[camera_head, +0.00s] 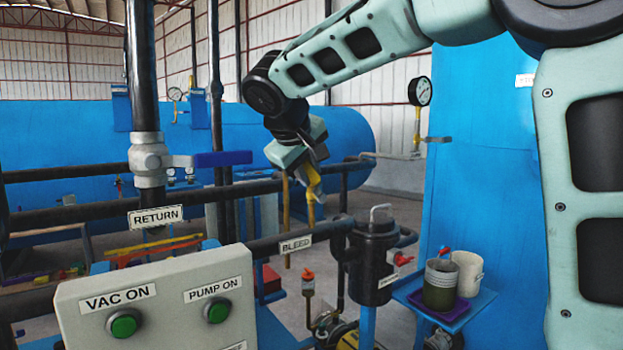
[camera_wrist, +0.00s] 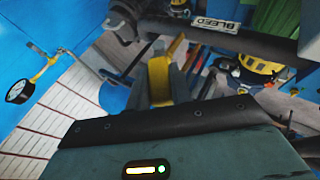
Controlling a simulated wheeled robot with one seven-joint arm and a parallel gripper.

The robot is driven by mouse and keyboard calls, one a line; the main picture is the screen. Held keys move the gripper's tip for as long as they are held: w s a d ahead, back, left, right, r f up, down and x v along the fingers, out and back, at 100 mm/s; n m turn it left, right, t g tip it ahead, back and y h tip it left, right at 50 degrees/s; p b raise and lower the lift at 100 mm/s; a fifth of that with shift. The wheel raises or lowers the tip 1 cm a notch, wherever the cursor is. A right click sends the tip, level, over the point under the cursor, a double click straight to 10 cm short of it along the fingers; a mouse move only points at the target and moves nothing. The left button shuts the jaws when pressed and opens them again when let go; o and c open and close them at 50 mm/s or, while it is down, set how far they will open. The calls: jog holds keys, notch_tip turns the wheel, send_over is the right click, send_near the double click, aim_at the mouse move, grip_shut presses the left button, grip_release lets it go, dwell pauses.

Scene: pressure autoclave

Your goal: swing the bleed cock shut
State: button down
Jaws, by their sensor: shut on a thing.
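The bleed cock's yellow handle (camera_head: 311,190) rises above the dark pipe with the BLEED label (camera_head: 296,244) in the head view. My gripper (camera_head: 308,170) comes down from above and is shut on the handle's upper part. In the wrist view the yellow handle (camera_wrist: 160,78) lies between the grey fingers of my gripper (camera_wrist: 158,92), with the labelled pipe (camera_wrist: 260,42) just beyond. The cock's body and the handle's lower joint cannot be made out clearly.
A black pot (camera_head: 372,258) stands right of the handle. Cups sit on a blue shelf (camera_head: 478,304) by the blue column. A valve with a blue lever (camera_head: 222,159) is on the left. A control box (camera_head: 160,300) with green buttons fills the front left.

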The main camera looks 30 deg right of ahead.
jog(key=shift+a, duration=0.1)
dwell(0.3)
jog(key=c, duration=1.2)
grip_release()
jog(key=shift+c, duration=0.2)
jog(key=b+v, duration=0.2)
jog(key=v, duration=1.5)
jog(key=shift+s+a+r, duration=0.1)
jog(key=shift+s+r, duration=0.05)
